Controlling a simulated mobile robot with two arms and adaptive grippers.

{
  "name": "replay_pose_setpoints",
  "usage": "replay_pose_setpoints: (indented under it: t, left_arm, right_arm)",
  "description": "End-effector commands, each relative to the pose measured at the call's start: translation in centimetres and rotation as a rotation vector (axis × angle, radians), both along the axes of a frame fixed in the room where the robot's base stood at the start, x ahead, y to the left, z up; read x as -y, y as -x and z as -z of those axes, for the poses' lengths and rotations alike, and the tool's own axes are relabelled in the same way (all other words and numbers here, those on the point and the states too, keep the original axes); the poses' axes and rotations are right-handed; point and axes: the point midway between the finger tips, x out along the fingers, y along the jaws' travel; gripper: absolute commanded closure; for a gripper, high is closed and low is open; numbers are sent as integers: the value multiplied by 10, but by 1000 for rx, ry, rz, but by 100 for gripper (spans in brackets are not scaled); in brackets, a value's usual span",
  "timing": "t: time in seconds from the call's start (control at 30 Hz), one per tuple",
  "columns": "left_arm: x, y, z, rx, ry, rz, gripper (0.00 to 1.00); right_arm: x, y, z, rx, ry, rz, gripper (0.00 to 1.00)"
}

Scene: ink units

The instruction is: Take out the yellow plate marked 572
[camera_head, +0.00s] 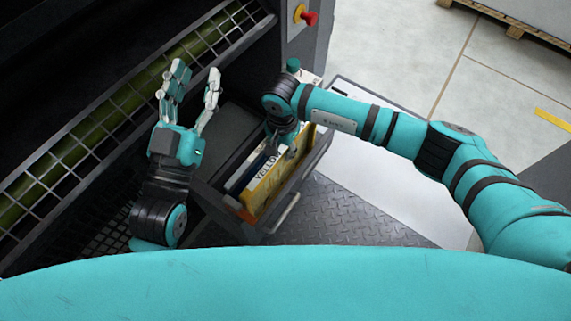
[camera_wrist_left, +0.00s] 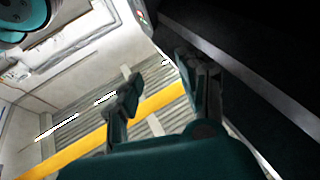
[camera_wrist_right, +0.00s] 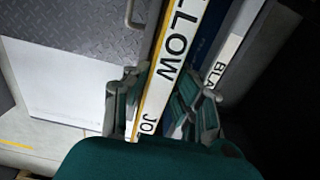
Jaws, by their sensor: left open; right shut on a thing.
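The yellow plate (camera_head: 269,183) stands on edge in an open drawer, its white top label reading "YELLO". In the right wrist view the yellow plate (camera_wrist_right: 172,45) shows "LLOW JO" between the fingers; no 572 is readable. My right gripper (camera_head: 283,147) is over the far part of the plate, shut on it; the arm hides part of the grip. My left gripper (camera_head: 196,76) is open and empty, raised left of the drawer, near the mesh guard.
The open drawer (camera_head: 312,176) also holds a dark blue plate (camera_wrist_right: 208,40) and a plate labelled "BLA" (camera_wrist_right: 222,68) beside the yellow one. A mesh guard (camera_head: 100,115) runs along the left. A red knob (camera_head: 311,18) sits on the machine's far post. Tread-plate floor (camera_head: 345,215) lies right of the drawer.

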Motion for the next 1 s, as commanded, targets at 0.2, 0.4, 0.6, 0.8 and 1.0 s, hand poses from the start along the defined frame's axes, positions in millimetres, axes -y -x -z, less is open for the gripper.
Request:
replay_pose_setpoints:
  t: [0.2, 0.4, 0.6, 0.8, 1.0]
  left_arm:
    - [0, -1, 1, -17, -4, -1, 60]
    - [-3, -7, 25, -159, -43, -11, 60]
    - [-6, -9, 49, -293, -79, -18, 60]
    - [-10, -7, 74, -426, -113, -26, 60]
    - [-15, -1, 96, -553, -145, -34, 60]
  right_arm:
    - [0, 0, -3, 1, -1, 0, 100]
    - [0, 0, -13, 1, 0, 0, 100]
    - [0, 0, -22, 1, -1, 0, 100]
    - [0, 0, -31, 1, 1, 0, 100]
    - [0, 0, -40, 0, 1, 0, 100]
